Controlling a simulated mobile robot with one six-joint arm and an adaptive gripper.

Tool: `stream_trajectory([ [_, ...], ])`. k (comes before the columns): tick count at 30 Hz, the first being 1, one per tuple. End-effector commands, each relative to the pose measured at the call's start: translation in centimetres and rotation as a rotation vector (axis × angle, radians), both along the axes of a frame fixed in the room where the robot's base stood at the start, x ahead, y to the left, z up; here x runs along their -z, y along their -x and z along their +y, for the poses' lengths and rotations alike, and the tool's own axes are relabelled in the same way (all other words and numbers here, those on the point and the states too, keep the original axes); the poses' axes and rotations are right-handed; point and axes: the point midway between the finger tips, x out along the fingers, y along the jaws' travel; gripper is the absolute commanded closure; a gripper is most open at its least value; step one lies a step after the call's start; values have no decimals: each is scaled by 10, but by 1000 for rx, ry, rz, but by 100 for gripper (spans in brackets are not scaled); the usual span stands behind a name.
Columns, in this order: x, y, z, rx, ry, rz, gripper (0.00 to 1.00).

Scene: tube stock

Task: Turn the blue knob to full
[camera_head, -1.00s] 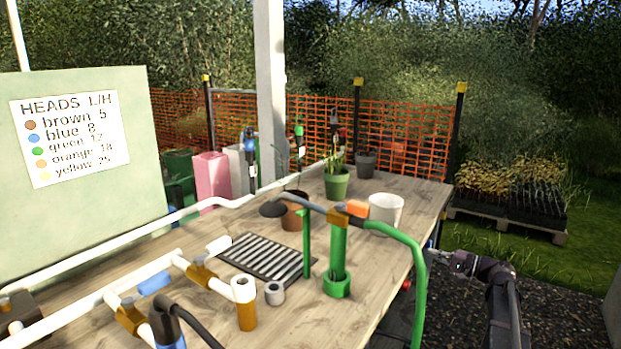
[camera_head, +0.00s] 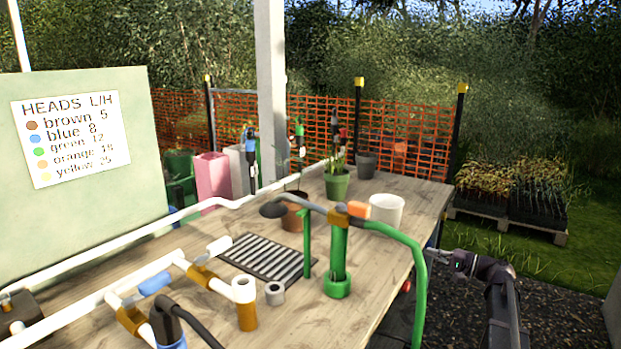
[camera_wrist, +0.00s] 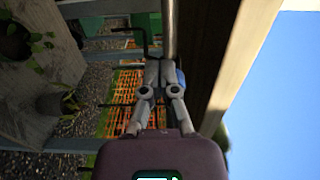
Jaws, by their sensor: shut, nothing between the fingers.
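My gripper (camera_head: 434,253) is at the right edge of the wooden table, beside the green hose. In the wrist view the two fingers (camera_wrist: 160,65) are together and hold nothing. A small blue part (camera_wrist: 180,77) shows just behind the right finger, mostly hidden; I cannot tell whether it is the knob or whether the finger touches it. In the head view a blue handle (camera_head: 155,283) sits on a white pipe with brass-coloured fittings at the front left of the table, far from my gripper.
A green hose (camera_head: 416,262) hangs over the table's right edge near my gripper. A green tube stand (camera_head: 338,258), a white pot (camera_head: 386,209) and a black grate (camera_head: 265,262) are on the table. In the wrist view a pale beam (camera_wrist: 240,55) runs close to the fingers' right.

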Motion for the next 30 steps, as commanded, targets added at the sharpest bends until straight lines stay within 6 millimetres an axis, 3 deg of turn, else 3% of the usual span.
stream_trajectory([
  [30,-8,-1,-4,6,0,0,100],
])
